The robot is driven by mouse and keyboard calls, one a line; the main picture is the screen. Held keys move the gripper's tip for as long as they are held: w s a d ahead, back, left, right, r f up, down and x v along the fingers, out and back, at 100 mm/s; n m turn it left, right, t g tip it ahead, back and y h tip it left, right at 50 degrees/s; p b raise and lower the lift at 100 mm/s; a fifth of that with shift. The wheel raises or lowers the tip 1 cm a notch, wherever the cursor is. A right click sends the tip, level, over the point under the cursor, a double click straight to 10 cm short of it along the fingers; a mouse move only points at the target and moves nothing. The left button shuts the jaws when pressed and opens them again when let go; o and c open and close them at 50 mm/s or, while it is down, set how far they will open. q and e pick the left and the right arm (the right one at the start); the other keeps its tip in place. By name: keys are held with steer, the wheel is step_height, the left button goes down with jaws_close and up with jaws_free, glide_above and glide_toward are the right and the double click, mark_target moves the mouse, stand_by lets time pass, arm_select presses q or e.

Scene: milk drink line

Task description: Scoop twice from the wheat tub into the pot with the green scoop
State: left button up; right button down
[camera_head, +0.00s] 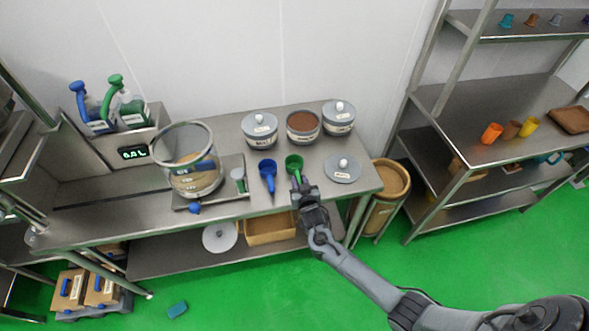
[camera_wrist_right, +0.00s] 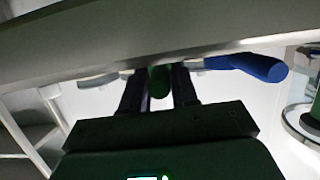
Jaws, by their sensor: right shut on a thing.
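My right gripper (camera_head: 303,187) is at the front of the steel table, shut on the handle of the green scoop (camera_head: 293,163). In the right wrist view the green handle (camera_wrist_right: 159,82) sits between the two fingers. The scoop's cup is just in front of an open tub (camera_head: 303,136) with brown grainy contents; its label is too small to read surely. A lid (camera_head: 342,168) lies on the table to the right of the scoop. The large clear pot (camera_head: 193,178) stands to the left, with brownish layers visible through its wall. My left gripper is not in view.
A blue scoop (camera_head: 267,172) is close on the left of the green one; its handle shows in the right wrist view (camera_wrist_right: 250,66). Lidded tubs (camera_head: 260,130) and (camera_head: 338,118) flank the open tub. Blue and green dispensers (camera_head: 115,105) stand at the back left.

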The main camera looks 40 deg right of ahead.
steer(key=shift+r+p, duration=0.8)
step_height(320, 180, up, 4)
steer(key=p, duration=0.4)
steer(key=shift+r, duration=0.2)
